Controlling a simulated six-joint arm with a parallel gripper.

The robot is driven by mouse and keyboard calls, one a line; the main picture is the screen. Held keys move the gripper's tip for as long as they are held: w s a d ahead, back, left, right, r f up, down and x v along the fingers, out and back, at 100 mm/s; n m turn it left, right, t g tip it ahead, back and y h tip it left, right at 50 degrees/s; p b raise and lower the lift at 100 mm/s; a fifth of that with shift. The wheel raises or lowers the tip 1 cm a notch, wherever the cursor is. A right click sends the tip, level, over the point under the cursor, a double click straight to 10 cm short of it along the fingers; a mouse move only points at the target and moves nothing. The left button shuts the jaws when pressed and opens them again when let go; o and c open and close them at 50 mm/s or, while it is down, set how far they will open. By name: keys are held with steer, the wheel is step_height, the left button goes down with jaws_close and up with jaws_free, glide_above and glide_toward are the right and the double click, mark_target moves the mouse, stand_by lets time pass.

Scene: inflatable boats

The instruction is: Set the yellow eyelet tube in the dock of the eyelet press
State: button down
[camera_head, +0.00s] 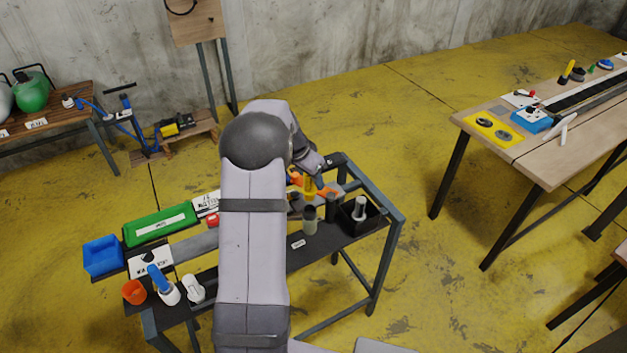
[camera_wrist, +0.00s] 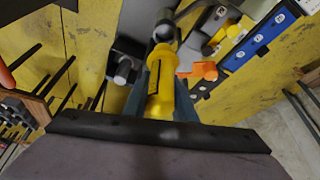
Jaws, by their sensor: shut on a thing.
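The yellow eyelet tube (camera_wrist: 162,88) is in my gripper (camera_wrist: 160,108), between the two jaws, and points away from the wrist camera. In the head view my gripper (camera_head: 312,183) is over the far right part of the dark workbench, and the yellow tube (camera_head: 309,187) shows just below it. A grey round piece (camera_wrist: 163,30) lies at or just beyond the tube's far end; I cannot tell whether they touch. An orange part (camera_wrist: 204,71) beside grey metal is close to the right of the tube. I cannot make out for certain which part is the press or its dock.
A black box (camera_head: 373,222) with a pale cylinder (camera_head: 360,207) stands at the bench's right end. A grey-green cylinder (camera_head: 310,221) stands left of it. A green tray (camera_head: 160,224) and blue bin (camera_head: 103,255) are at the left. My arm covers the bench's middle.

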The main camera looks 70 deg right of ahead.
steer(key=shift+f+b, duration=1.2)
steer(key=shift+b, duration=0.45)
steer(key=shift+f, duration=2.1)
steer(key=shift+p, duration=0.8)
steer(key=shift+f+p, duration=0.55)
steer(key=shift+p, duration=0.95)
steer(key=c, duration=0.9)
jaws_free()
steer(key=shift+r, duration=0.2)
